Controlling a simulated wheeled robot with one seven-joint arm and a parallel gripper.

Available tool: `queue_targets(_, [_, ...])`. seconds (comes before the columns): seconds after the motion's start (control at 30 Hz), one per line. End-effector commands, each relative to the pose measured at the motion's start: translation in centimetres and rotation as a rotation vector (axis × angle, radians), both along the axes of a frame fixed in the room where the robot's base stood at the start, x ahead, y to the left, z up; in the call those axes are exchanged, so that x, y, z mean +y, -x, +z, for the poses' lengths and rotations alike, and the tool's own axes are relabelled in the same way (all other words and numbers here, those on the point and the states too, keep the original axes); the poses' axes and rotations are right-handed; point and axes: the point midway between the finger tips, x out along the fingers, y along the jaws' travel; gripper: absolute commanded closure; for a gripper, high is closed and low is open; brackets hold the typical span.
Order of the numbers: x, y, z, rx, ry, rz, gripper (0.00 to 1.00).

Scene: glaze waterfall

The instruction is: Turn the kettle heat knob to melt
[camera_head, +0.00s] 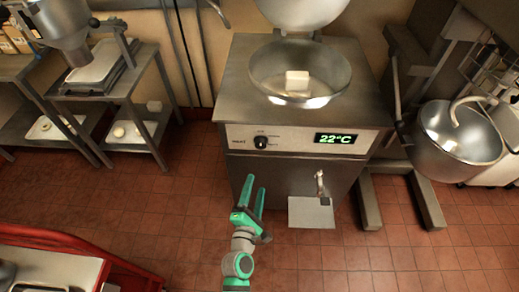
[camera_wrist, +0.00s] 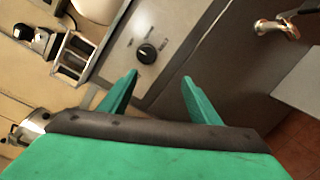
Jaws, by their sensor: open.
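The kettle (camera_head: 226,90) is a steel unit with a round bowl holding a pale block. Its lid is raised. The black heat knob (camera_head: 261,142) is on the front panel, left of a green display reading 22°C. Small labels surround the knob, too small to read with certainty. In the wrist view the knob (camera_wrist: 146,54) shows beyond the fingertips, between them in the picture. My green gripper (camera_head: 254,190) is open and empty, in front of the kettle and apart from the knob. Its two fingers also show in the wrist view (camera_wrist: 160,76).
A tap (camera_head: 320,184) sticks out from the kettle's lower front above a small plate (camera_head: 311,213). A steel mixer bowl (camera_head: 459,140) stands at the right. Steel tables (camera_head: 125,88) stand at the left. A red-edged cart (camera_head: 75,243) is at the lower left. The tiled floor between is clear.

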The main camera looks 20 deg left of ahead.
Motion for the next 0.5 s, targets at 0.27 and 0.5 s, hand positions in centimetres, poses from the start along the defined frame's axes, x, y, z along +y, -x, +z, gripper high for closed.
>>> queue_targets(0.27, [2.1,-4.3,2.3,-0.097,0.275,0.001,0.43])
queue_targets(0.5, [2.4,-6.3,2.5,-0.104,0.295,0.000,0.43])
